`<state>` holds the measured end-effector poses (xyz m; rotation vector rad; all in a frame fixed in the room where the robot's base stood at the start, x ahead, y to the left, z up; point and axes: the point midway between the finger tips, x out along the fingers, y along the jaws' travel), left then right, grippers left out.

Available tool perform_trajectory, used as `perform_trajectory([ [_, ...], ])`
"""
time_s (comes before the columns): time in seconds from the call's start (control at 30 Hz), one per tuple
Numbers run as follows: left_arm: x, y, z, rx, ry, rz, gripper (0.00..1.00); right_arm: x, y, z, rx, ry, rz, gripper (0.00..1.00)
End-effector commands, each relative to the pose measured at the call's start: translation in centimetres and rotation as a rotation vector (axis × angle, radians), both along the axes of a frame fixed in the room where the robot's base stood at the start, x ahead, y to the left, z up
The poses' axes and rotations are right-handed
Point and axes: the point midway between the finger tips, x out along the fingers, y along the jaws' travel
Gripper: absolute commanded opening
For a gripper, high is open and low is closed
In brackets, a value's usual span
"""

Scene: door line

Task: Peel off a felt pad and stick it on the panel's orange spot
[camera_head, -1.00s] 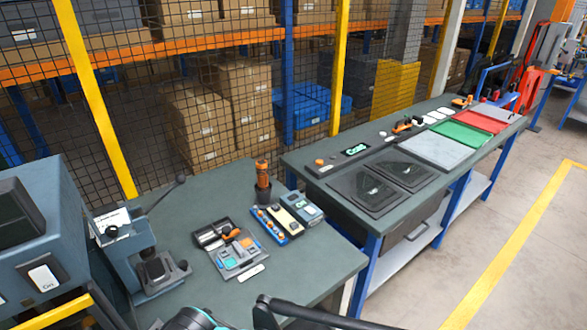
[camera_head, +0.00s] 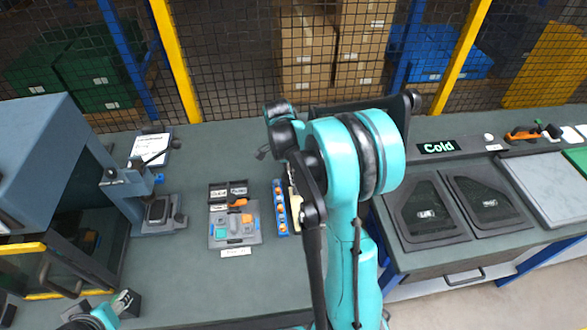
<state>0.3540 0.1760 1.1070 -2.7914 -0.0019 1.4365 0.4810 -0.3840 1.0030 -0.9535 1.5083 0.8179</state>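Two dark panels (camera_head: 407,223) lie side by side on the right bench, each with a small pale label; I make out no orange spot on them. A blue strip with several orange round pieces (camera_head: 281,208) lies on the left bench; whether these are felt pads I cannot tell. Beside it is a grey tray (camera_head: 217,238) with teal and orange pieces. My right arm rises over the bench right of the strip; its gripper fingers cannot be made out. My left gripper (camera_head: 125,303) is at the lower left, above the bench's front part, its fingers unclear.
A blue-grey machine (camera_head: 45,150) stands at the left, with a small lever press (camera_head: 158,210) beside it. A "Cold" sign (camera_head: 438,147) and an orange tool (camera_head: 522,134) are at the right bench's back. Wire mesh fencing stands behind. Bench left of my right arm is partly clear.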

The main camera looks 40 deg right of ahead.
Motion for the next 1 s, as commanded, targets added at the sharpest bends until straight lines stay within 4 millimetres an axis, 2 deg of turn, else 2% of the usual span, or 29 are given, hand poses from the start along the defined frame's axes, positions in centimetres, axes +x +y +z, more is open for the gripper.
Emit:
perform_trajectory([
  [0.17, 0.0, 0.0, -0.2, 0.0, 0.0, 0.0, 0.48, 0.0, -0.7, -1.6, -0.001, 0.011, -0.059, 0.36],
  [0.4, 0.0, 0.0, -1.3, 0.0, 0.0, 0.0, 0.48, -0.2, -1.2, -5.4, -0.001, 0.01, -0.058, 0.36],
  [0.6, 0.0, 0.0, -1.9, 0.0, 0.0, 0.0, 0.48, -0.4, -1.5, -7.7, -0.002, 0.01, -0.056, 0.36],
  [0.97, 0.0, 0.0, -1.9, 0.0, 0.0, 0.0, 0.48, -0.5, -1.6, -8.2, -0.001, 0.01, -0.055, 0.36],
  [1.0, 0.0, 0.0, -1.9, 0.0, 0.0, 0.0, 0.48, -0.5, -1.6, -8.2, -0.001, 0.01, -0.055, 0.31],
])
